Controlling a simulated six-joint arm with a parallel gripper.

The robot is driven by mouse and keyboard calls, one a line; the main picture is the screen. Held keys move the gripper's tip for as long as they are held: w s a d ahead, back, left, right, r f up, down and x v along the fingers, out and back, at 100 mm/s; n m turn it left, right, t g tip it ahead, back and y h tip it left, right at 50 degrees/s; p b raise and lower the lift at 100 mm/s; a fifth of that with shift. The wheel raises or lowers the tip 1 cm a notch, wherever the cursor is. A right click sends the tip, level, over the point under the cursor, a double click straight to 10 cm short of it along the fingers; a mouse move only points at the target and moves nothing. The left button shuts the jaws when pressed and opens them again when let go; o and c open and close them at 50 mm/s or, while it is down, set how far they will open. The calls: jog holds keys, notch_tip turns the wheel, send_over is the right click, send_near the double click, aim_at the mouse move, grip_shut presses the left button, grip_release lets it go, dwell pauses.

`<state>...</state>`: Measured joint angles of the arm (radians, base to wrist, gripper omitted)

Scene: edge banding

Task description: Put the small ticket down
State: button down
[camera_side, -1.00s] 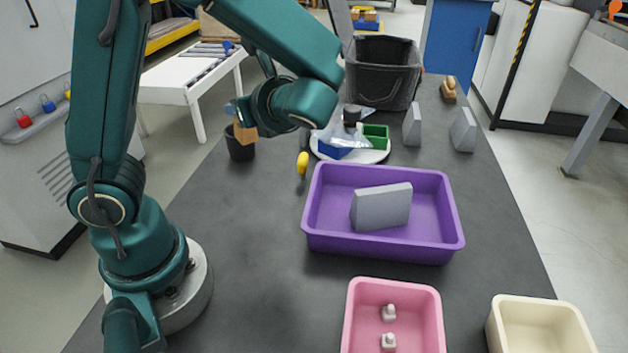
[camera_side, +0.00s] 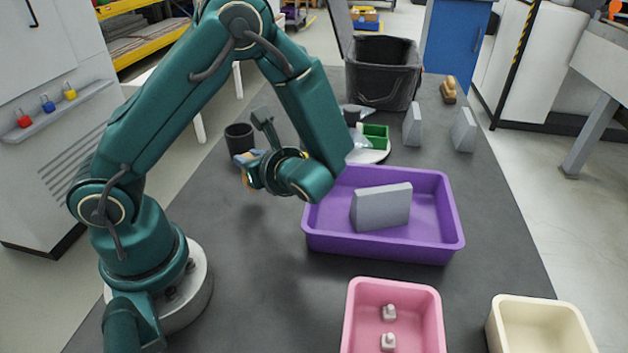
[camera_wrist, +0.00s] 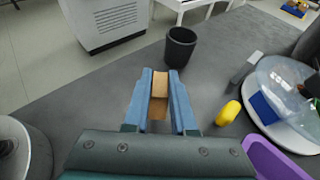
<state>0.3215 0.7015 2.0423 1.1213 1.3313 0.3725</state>
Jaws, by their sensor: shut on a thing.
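My gripper (camera_wrist: 160,76) is shut on a small tan piece (camera_wrist: 159,92), which I take to be the ticket; it shows as a flat tan face with a browner part below, between the two blue fingers. In the side view my gripper (camera_side: 244,166) is held above the left part of the dark table, on the near side of the black cup. There the held piece is mostly hidden by the gripper, and its exact gap to the table cannot be told.
The black cup (camera_wrist: 181,46) stands ahead. A yellow object (camera_wrist: 228,113) and a white plate (camera_side: 371,156) with a clear bag are to the right. A purple tray (camera_side: 455,215) holds a grey block (camera_side: 381,207). Pink (camera_side: 436,310) and cream (camera_side: 540,304) bins stand nearer. Left table is clear.

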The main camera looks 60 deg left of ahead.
jog(key=shift+f, duration=1.75)
jog(key=c, duration=0.7)
grip_release()
jog(key=shift+f, duration=0.1)
jog(key=shift+c, duration=0.2)
